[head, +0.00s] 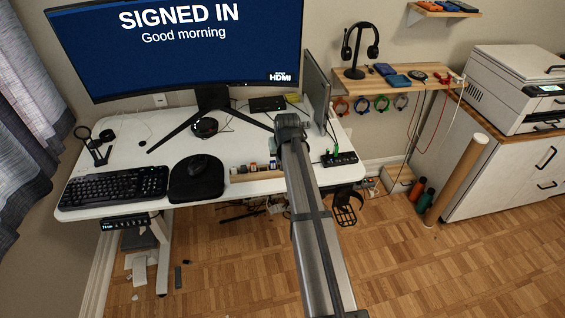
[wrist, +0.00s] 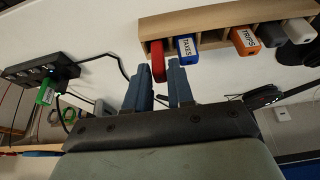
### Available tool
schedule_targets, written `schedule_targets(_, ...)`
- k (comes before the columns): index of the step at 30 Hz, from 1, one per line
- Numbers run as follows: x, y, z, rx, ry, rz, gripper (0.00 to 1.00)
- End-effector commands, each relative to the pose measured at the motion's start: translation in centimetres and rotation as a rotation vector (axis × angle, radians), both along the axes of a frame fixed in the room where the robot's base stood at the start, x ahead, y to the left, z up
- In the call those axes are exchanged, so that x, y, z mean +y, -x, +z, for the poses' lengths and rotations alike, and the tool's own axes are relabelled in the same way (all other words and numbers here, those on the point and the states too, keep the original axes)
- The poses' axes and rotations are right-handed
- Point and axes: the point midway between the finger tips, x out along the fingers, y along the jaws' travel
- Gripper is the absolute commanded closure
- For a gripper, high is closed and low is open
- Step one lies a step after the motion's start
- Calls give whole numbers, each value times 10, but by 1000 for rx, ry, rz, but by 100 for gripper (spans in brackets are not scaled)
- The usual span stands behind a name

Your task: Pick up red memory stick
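The red memory stick (wrist: 158,60) stands at the left end of a wooden rack (wrist: 205,18) in the wrist view. My gripper (wrist: 160,82) is open, with its two blue-grey fingers pointing at the rack.
An orange stick marked TRIPS (wrist: 245,40), a grey stick (wrist: 270,35) and a white stick (wrist: 299,30) fill the rack further right. A power strip (head: 340,159) with a green plug is right of my arm. A mouse pad (head: 196,190) lies left of the rack.

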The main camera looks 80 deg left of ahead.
Motion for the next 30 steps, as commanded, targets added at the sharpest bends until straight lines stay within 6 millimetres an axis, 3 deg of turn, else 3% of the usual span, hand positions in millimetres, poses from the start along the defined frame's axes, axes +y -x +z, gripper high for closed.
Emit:
schedule_targets(6, 1, 0, -2, 0, 0, 0, 78)
schedule_targets(14, 0, 0, -2, 0, 0, 0, 100)
schedule_targets(25, 1, 0, 0, 0, -1, 0, 100)
schedule_targets(30, 1, 0, 15, 0, -2, 0, 100)
